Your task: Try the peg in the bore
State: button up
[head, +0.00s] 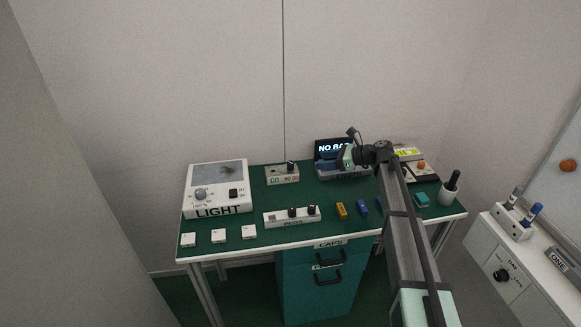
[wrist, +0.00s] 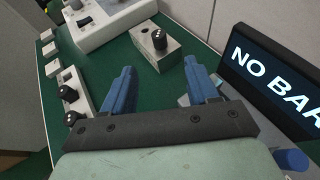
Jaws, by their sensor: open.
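Two black-knobbed pegs (head: 292,212) stand in a white rack marked PEGS (head: 275,219) at the table's front middle. The rack also shows at the left of the wrist view (wrist: 79,92). A pale block marked GO and NO GO (head: 282,176) stands behind it, with a black-topped piece (head: 290,165) upright at its right end. In the wrist view this block (wrist: 148,52) lies beyond my fingertips. My gripper (wrist: 159,72) is open with nothing between its blue fingers, above the table near the display unit. I cannot tell which opening is the bore.
A display reading "NO BA…" (head: 333,147) stands at the back, close to my gripper. A LIGHT box (head: 217,187) is at left, with white blocks (head: 219,236) in front. A pen cup (head: 448,194) stands at far right.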

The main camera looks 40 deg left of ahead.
aim_at(292, 163)
jog(key=x, duration=1.4)
jog(key=shift+s+a+r, duration=0.15)
jog(key=shift+a+r, duration=0.05)
jog(key=shift+r, duration=0.05)
jog(key=shift+c, duration=0.4)
grip_shut()
notch_tip(292, 163, up, 9)
jog(key=shift+s+a+r, duration=0.15)
jog(key=shift+s+r, duration=0.05)
jog(key=shift+r, duration=0.05)
jog(key=s+a, duration=0.4)
jog(key=shift+s+a+f, duration=0.15)
jog(key=shift+a+f, duration=0.1)
jog(key=shift+f, duration=0.15)
